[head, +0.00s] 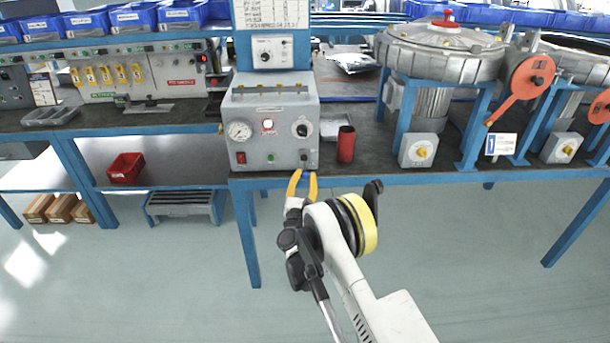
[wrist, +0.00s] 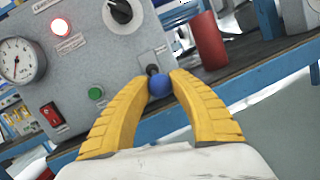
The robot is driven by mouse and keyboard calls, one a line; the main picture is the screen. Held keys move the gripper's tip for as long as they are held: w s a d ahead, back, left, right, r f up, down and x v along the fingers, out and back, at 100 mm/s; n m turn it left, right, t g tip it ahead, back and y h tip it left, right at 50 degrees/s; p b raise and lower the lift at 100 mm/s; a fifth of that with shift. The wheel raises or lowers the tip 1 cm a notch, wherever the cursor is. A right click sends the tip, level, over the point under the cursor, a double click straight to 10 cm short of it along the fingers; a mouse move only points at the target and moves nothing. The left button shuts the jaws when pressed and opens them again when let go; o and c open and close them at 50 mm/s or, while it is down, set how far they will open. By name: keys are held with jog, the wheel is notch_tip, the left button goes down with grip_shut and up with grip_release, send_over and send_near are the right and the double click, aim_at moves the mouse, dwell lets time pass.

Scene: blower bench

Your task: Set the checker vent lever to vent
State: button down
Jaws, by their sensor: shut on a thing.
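The checker (head: 270,130) is a grey box on the bench with a round gauge, a lit red lamp, a black knob, a red switch and a green button. In the wrist view its front panel (wrist: 75,75) fills the upper left. The vent lever (wrist: 158,82) has a blue ball tip and a dark stem, low on the panel's right side. My gripper (wrist: 160,84) has yellow fingers, closed on the blue tip from both sides. I cannot read the lever's label.
A red cylinder (head: 346,144) stands on the bench just right of the checker. Blower units (head: 440,52) on blue stands are farther right. A red bin (head: 126,168) sits on the lower shelf at left. The floor in front of the bench is clear.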

dwell(0.4)
jog(key=c, duration=1.1)
grip_release()
jog(key=v, duration=0.7)
jog(key=shift+s, duration=0.25)
